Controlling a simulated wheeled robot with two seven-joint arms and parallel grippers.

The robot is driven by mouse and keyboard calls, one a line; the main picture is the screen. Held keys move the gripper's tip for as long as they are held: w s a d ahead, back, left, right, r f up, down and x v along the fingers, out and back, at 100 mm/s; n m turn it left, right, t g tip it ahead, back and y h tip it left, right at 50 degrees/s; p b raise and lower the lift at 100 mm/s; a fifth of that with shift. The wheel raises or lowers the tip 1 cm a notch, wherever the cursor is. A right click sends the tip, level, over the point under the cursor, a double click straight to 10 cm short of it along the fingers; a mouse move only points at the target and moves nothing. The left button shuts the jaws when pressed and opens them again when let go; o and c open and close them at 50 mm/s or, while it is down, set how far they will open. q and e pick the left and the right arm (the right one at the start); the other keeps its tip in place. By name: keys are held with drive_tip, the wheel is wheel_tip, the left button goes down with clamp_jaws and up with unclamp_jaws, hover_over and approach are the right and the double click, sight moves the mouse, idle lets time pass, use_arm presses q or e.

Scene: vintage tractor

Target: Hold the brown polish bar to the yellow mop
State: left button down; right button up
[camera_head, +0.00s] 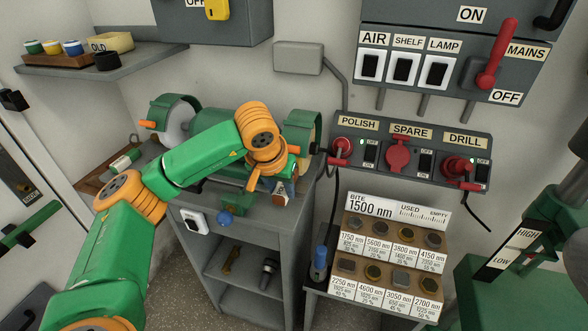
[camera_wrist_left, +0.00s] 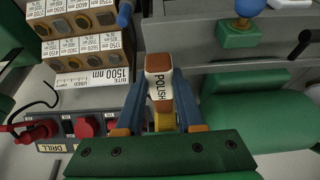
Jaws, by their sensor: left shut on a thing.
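My left gripper (camera_wrist_left: 160,88) is shut on the polish bar (camera_wrist_left: 159,84), which has brown ends and a white sleeve reading POLISH. In the head view the bar (camera_head: 279,192) shows small below my left wrist, in front of the green polishing machine (camera_head: 215,122). A bit of the yellow mop (camera_wrist_left: 166,122) shows between my blue fingers in the wrist view, behind the bar. In the head view my arm hides the mop. I cannot tell whether bar and mop touch. My right gripper is not in view.
A switch panel (camera_head: 405,157) is on the wall to the right. A rack of labelled discs (camera_head: 388,262) stands below it. A green drill (camera_head: 520,285) fills the right edge.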

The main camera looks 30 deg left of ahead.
use_arm(q)
drive_tip(key=shift+w, duration=0.15)
drive_tip(key=shift+w+d, duration=0.1)
drive_tip(key=shift+d, duration=0.2)
idle(0.5)
idle(0.3)
drive_tip(key=shift+s+d+f, duration=0.1)
drive_tip(key=shift+s+d, duration=0.1)
drive_tip(key=shift+s, duration=0.3)
drive_tip(key=s+d+b, duration=0.2)
drive_tip(key=s, duration=0.6)
drive_tip(key=shift+s, duration=0.35)
drive_tip(key=shift+d, duration=0.1)
